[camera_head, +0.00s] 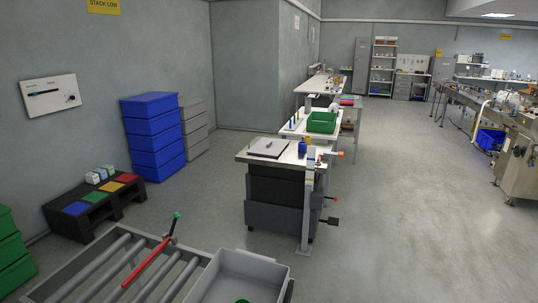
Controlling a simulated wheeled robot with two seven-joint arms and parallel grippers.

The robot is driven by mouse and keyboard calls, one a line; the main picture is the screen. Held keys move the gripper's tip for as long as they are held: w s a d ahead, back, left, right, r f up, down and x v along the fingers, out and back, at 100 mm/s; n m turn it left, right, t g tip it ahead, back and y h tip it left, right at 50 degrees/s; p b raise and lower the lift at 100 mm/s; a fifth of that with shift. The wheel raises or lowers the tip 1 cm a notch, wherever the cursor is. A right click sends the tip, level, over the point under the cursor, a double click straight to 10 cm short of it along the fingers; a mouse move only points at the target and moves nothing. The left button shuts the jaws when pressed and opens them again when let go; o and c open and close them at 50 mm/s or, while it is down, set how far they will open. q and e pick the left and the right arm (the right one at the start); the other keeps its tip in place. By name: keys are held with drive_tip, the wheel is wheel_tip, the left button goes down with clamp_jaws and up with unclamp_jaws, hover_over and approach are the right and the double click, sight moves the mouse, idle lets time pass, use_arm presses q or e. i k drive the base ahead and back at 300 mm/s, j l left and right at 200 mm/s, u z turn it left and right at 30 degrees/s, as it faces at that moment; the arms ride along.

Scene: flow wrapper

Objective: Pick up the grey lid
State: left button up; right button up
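I cannot make out a grey lid for certain. A flat grey plate-like item (268,147) with a small dark thing on it lies on the white-topped workbench (243,158) in the middle; it is too small to tell whether it is a lid or a clipboard. A stack of grey crates (195,130) stands by the left wall, and its top is too far to read clearly. A grey open bin (272,264) with something green inside is at the bottom edge. Neither of my grippers is in view.
A roller conveyor (110,268) with a red bar (147,262) across it lies at the bottom left. Blue crates (154,137) and a low black stand (82,213) with coloured pads are along the left wall. Another bench holds a green bin (321,123). Open floor (400,210) lies to the right.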

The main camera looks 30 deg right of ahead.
sight(271, 147)
drive_tip(key=i+l+u, duration=0.1)
drive_tip(key=l+u, duration=0.55)
drive_tip(key=l, duration=0.15)
drive_tip(key=l+u, duration=0.65)
drive_tip(key=l, duration=2.25)
drive_tip(key=l+u, duration=0.85)
drive_tip(key=l, duration=0.25)
drive_tip(key=k+l+u, duration=0.15)
drive_tip(key=l+u, duration=0.3)
drive_tip(key=k+l+u, duration=0.2)
drive_tip(key=l+u, duration=0.2)
drive_tip(key=l, duration=0.15)
drive_tip(key=i+l+u, duration=0.15)
drive_tip(key=l+u, duration=0.2)
drive_tip(key=l, duration=0.3)
drive_tip(key=l+u, duration=0.4)
drive_tip(key=l, duration=0.2)
drive_tip(key=l+u, duration=0.35)
drive_tip(key=l, duration=0.35)
drive_tip(key=l+z, duration=0.35)
drive_tip(key=i+l+z, duration=0.15)
drive_tip(key=l+z, duration=0.15)
drive_tip(key=z, duration=0.4)
drive_tip(key=l+z, duration=0.1)
drive_tip(key=z, duration=0.7)
drive_tip(key=i+l+z, duration=0.1)
drive_tip(key=z, duration=0.75)
drive_tip(key=i, duration=0.05)
